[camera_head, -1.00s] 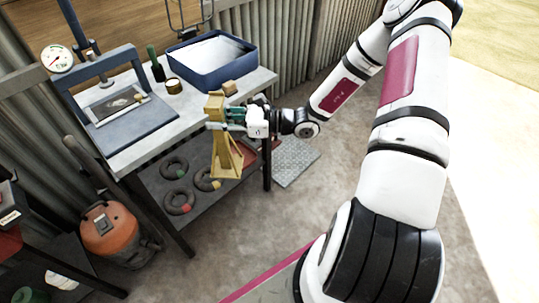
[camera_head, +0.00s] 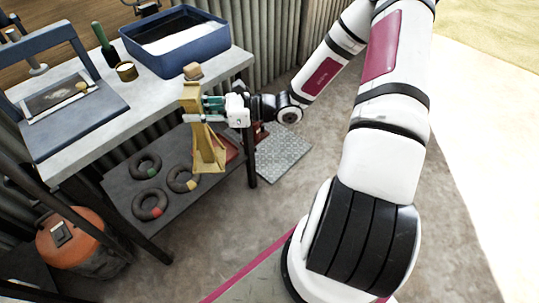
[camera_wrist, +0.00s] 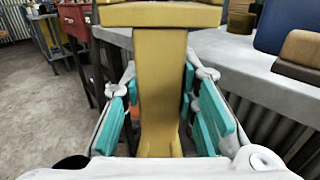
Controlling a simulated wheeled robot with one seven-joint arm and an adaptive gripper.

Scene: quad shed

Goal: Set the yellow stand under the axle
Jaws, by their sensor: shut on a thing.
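The yellow stand (camera_head: 206,140) is upright in my gripper (camera_head: 209,109), in front of the workbench edge in the head view. It has a flat top block and a flared foot. In the wrist view the stand's column (camera_wrist: 160,85) stands between the teal finger pads of my gripper (camera_wrist: 165,110), and its wide head is at the top of the picture. The fingers are shut on the column. The stand's foot appears above the lower shelf or floor; I cannot tell its exact height. The axle is not visible in either view.
A metal plate (camera_head: 283,150) lies on the floor. An orange canister (camera_head: 75,240) stands left.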

